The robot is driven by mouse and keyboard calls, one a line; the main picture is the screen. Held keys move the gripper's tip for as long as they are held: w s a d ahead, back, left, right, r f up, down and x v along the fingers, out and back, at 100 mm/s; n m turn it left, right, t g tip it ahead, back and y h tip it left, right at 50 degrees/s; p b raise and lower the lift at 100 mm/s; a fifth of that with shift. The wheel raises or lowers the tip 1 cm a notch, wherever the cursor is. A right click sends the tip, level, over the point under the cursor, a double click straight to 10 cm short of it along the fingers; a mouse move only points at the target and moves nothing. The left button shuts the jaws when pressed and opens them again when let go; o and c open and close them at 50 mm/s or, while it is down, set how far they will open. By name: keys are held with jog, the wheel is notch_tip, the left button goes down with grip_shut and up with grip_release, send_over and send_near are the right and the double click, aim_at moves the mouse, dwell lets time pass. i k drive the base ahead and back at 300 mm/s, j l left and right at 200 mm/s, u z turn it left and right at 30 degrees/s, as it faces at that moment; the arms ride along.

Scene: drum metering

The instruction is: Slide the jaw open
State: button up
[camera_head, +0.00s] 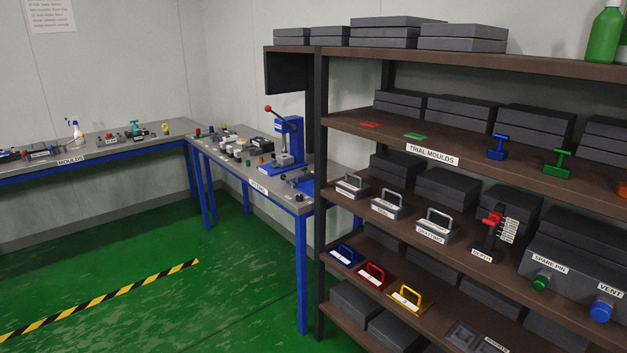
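My gripper is not in this view. A blue press (288,139) with a red-knobbed lever stands on the grey bench along the wall, left of the shelf. A low blue and dark fixture (303,182) lies on the bench just in front of it, partly hidden by the shelf post. I cannot tell whether this fixture has the jaw, or whether any jaw is open or shut.
A tall brown shelf (425,153) fills the right side, with grey boxes, handled moulds and labelled parts. Blue-legged benches (100,150) run along the walls. Open green floor (170,265) lies at the left, crossed by a yellow-black stripe (105,297).

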aim_at(304, 176)
jog(key=i+j+z, duration=0.1)
jog(key=i+j, duration=0.75)
jog(key=i+j+z, duration=0.15)
jog(key=i+j, duration=0.75)
jog(key=i+j+z, duration=0.1)
jog(key=i+j, duration=0.85)
